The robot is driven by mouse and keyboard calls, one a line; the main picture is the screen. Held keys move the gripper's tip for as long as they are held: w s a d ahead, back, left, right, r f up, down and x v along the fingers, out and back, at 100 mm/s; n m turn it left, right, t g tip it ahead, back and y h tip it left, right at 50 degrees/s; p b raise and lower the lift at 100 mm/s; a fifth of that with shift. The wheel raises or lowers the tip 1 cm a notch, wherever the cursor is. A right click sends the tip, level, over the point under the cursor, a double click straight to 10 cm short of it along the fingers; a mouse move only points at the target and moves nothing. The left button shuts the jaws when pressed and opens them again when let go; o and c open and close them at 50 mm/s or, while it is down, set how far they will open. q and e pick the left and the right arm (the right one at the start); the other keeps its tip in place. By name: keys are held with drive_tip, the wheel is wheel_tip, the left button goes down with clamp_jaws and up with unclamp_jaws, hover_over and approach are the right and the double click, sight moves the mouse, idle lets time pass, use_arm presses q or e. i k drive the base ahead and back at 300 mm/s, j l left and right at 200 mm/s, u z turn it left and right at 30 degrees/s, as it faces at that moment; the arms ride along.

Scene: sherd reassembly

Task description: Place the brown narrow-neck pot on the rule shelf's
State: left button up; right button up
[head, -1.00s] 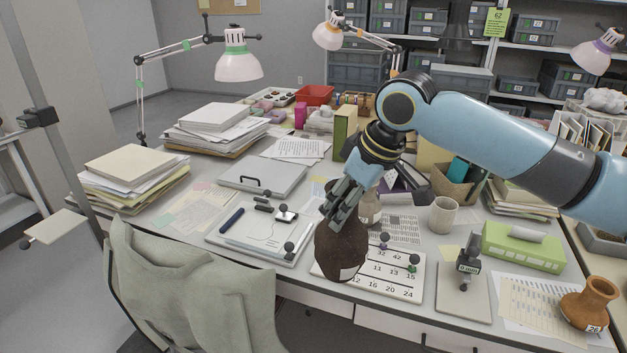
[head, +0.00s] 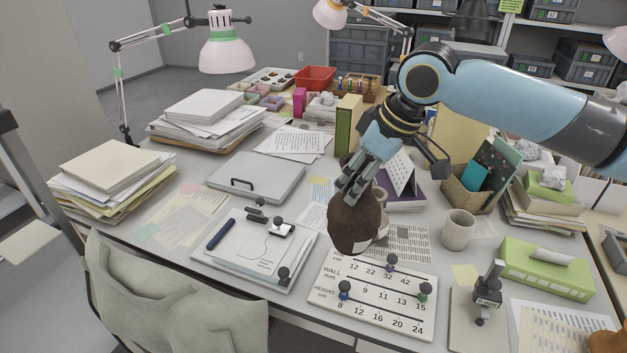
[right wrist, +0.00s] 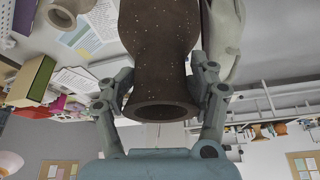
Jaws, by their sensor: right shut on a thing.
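The brown narrow-neck pot (head: 352,226) is dark, speckled and has a pale label on its lower side. My right gripper (head: 357,180) is shut on its neck from above. In the right wrist view the pot (right wrist: 160,45) has its round mouth towards the palm, with the fingers (right wrist: 163,95) on both sides of the neck. In the head view the pot is in front of the back edge of the white rule board (head: 384,322), which has WALL and HEIGHT number rows. I cannot tell how high the pot hangs. My left gripper is out of view.
A mug (head: 458,230), a green box (head: 545,268) and a small stand (head: 487,290) are to the right. An orange-brown pot (head: 606,342) shows at bottom right.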

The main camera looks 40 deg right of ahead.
sight(25, 240)
drive_tip(key=i+l, duration=0.35)
drive_tip(key=l, duration=0.15)
drive_tip(key=i+l, duration=0.3)
drive_tip(key=l, duration=0.2)
